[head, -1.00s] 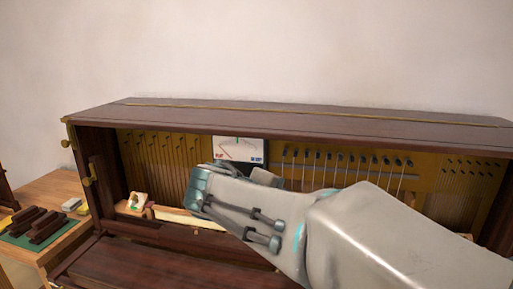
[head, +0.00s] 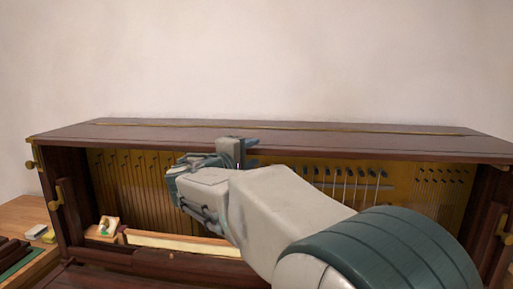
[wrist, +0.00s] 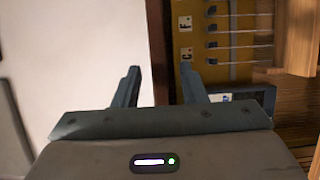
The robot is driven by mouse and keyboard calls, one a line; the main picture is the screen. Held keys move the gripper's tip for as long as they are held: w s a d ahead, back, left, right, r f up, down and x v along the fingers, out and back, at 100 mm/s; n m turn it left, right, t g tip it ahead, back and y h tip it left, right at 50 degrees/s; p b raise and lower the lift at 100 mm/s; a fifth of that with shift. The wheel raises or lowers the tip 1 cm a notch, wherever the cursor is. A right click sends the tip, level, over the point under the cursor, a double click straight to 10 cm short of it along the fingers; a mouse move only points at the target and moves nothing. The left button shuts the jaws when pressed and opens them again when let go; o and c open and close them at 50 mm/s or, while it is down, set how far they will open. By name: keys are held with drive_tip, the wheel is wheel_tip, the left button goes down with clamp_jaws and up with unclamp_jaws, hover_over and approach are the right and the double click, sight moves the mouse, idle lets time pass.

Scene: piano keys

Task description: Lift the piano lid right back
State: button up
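The piano lid (head: 320,137) is a long dark brown board lying flat and closed on top of the upright piano, with a brass hinge strip (head: 280,125) along it. My gripper (head: 240,151) is at the lid's front edge, left of its middle. In the wrist view the lid's thin brown edge (wrist: 158,45) shows between the two spread fingers (wrist: 160,88). The fingers look open, with a gap on either side of the edge. My arm hides part of the open piano front.
The piano's open front shows a gold plate (head: 140,185) with strings and pins. A pale wooden rail (head: 180,243) lies inside, with a small object (head: 107,225) at its left end. A side table (head: 30,210) stands left. Plain wall (head: 260,60) rises behind the lid.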

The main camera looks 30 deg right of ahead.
sight(260, 145)
drive_tip(key=x, duration=0.5)
clamp_jaws()
drive_tip(key=shift+a+r+p, duration=0.1)
drive_tip(key=shift+p, duration=0.3)
